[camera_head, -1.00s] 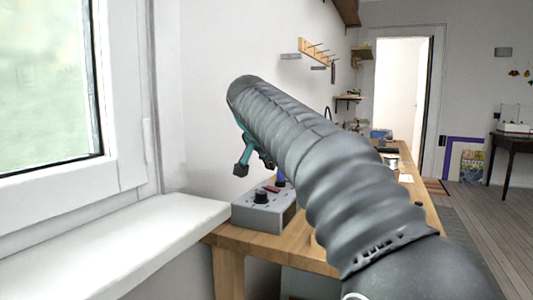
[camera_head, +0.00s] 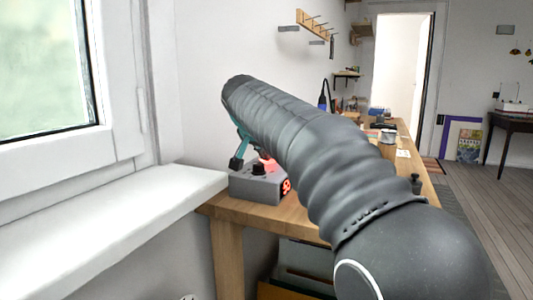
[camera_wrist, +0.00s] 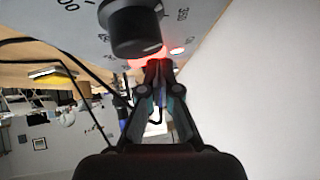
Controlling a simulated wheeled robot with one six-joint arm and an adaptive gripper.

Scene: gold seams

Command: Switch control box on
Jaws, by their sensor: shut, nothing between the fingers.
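The grey control box (camera_head: 248,188) stands on the near left corner of the wooden workbench. It has a black knob on top and a lit red display (camera_head: 286,186) on its side. A red glow shows on its top beside the knob. In the wrist view the box's top panel (camera_wrist: 85,30) carries the large black knob (camera_wrist: 135,28) and printed numbers. My gripper (camera_wrist: 153,66) is shut and empty, its fingertips at the red-lit spot just beside the knob. It also shows in the head view (camera_head: 240,160), partly hidden by my arm.
The white window sill (camera_head: 120,225) lies directly left of the box. The wooden workbench (camera_head: 290,217) runs away to the back, with several tools and containers farther along it. My arm hides much of the bench. Open floor (camera_head: 480,205) lies to the right.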

